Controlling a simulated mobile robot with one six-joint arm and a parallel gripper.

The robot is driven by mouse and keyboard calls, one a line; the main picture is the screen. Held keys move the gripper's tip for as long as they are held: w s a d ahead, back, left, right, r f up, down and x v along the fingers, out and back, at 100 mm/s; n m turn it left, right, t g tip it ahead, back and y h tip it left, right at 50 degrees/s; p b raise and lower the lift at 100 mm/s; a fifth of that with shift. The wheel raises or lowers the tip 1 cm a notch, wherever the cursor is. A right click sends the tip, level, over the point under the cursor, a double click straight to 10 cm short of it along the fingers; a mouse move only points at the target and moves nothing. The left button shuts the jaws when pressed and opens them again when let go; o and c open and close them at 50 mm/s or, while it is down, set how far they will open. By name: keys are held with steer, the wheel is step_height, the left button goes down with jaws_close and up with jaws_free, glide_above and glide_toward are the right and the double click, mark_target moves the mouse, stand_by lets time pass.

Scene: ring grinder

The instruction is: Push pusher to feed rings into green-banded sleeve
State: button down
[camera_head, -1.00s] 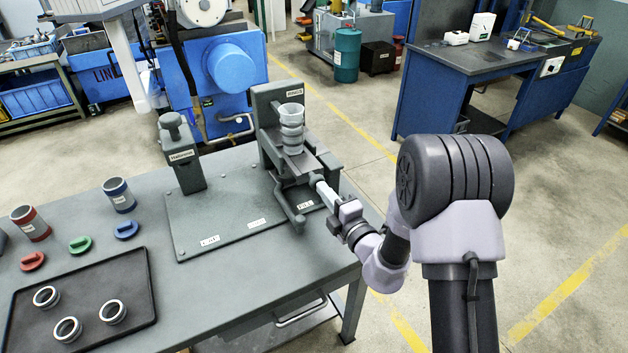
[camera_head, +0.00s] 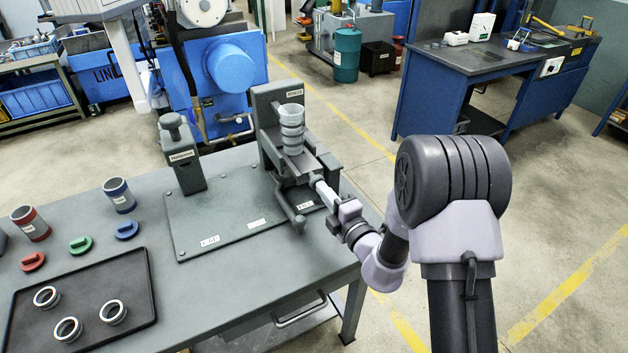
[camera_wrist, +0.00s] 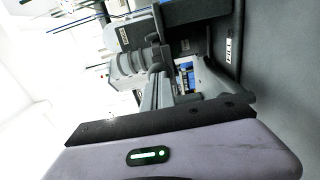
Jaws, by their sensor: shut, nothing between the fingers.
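The labelled grey fixture (camera_head: 268,140) stands at the right end of the bench, with a stack of pale rings (camera_head: 291,134) upright in its holder. My gripper (camera_head: 318,181) is shut and empty, its tips at the fixture's front right side. They appear to meet the pusher there, but the fingers hide the contact. In the wrist view the ring stack (camera_wrist: 128,64) lies beyond my gripper (camera_wrist: 158,75). I cannot make out a green-banded sleeve. A red-banded sleeve (camera_head: 30,223) and a blue-banded sleeve (camera_head: 118,195) stand at the left.
A lever (camera_head: 291,210) sticks out from the fixture's front, left of my gripper. A labelled post (camera_head: 181,155) stands on the same base plate. Red (camera_head: 33,261), green (camera_head: 80,245) and blue (camera_head: 126,229) caps lie near a dark tray (camera_head: 135,318) holding three rings.

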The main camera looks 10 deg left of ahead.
steer(key=shift+p+x, duration=1.4)
steer(key=shift+x, duration=1.8)
steer(key=v, duration=0.6)
steer(key=shift+s+d, duration=0.15)
steer(key=shift+s, duration=0.1)
steer(key=b, duration=0.1)
glide_toward(313, 174)
steer(key=shift+s+d+f, duration=0.45)
steer(key=shift+s, duration=0.25)
